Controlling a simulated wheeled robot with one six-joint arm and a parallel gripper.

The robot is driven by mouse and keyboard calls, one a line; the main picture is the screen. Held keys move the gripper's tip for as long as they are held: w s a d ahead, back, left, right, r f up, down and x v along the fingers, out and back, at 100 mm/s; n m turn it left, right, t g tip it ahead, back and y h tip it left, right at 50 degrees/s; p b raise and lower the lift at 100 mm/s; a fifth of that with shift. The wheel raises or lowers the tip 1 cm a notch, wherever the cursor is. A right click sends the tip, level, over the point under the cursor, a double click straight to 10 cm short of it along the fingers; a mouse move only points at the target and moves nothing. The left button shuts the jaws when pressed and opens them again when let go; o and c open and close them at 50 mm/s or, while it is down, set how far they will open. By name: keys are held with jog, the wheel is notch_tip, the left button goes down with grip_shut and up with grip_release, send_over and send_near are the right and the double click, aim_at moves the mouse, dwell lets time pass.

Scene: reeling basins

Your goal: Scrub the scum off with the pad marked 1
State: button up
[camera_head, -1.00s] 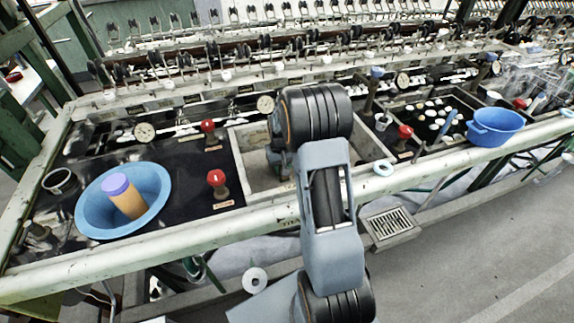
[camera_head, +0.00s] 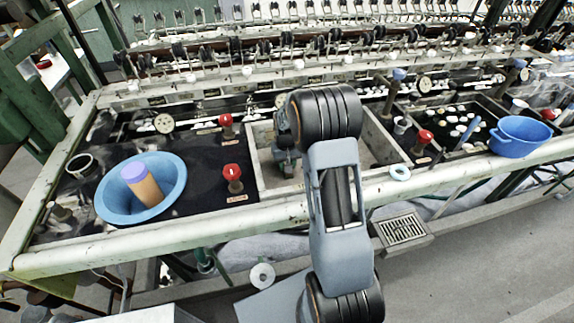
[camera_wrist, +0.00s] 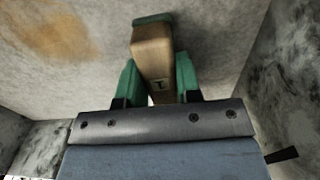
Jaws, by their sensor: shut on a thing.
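My gripper (camera_wrist: 157,62) is shut on a tan block-shaped pad (camera_wrist: 152,48) between its green fingers in the wrist view. The pad has a dark mark that looks like a 1 and a green end (camera_wrist: 153,19). A brown scum stain (camera_wrist: 55,38) shows on the pale basin floor (camera_wrist: 215,30) to the upper left, apart from the pad. I cannot tell whether the pad touches the floor. In the head view my arm reaches into the grey basin (camera_head: 380,143), and hides the pad and stain.
Basin walls (camera_wrist: 290,85) stand close at the sides. A blue bowl (camera_head: 107,192) holding a purple-topped tan cylinder (camera_head: 145,188) is left. Red knobs (camera_head: 232,172) stand beside the basin.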

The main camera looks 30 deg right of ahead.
aim_at(299, 169)
jog(key=shift+s+d+f, duration=0.1)
jog(key=shift+s+d, duration=0.1)
jog(key=shift+d, duration=0.55)
jog(key=shift+s+d+f, duration=0.1)
jog(key=shift+s+d, duration=0.15)
jog(key=shift+d, duration=0.55)
jog(key=shift+s+d+f, duration=0.1)
jog(key=shift+s+d, duration=0.1)
jog(key=shift+d, duration=0.55)
jog(key=shift+c, duration=0.4)
jog(key=shift+s+d+r+p, duration=0.1)
jog(key=shift+s+d, duration=0.15)
jog(key=shift+d, duration=1.15)
jog(key=shift+s+d+r+p, duration=0.1)
jog(key=shift+s+d+r, duration=0.1)
jog(key=shift+d, duration=1.2)
jog(key=shift+s+d+r+p, duration=0.1)
jog(key=shift+s+d, duration=0.15)
jog(key=shift+d, duration=1.15)
jog(key=shift+s+d+f, duration=0.1)
jog(key=shift+s+d, duration=0.1)
jog(key=shift+d, duration=0.65)
jog(key=shift+s+d+f, duration=0.1)
jog(key=shift+s+d, duration=0.05)
jog(key=shift+d, duration=0.7)
jog(key=shift+r, duration=0.2)
jog(key=shift+r+p, duration=2)
jog(key=shift+r, duration=0.85)
jog(key=shift+r+p, duration=1)
jog(key=shift+r, duration=0.5)
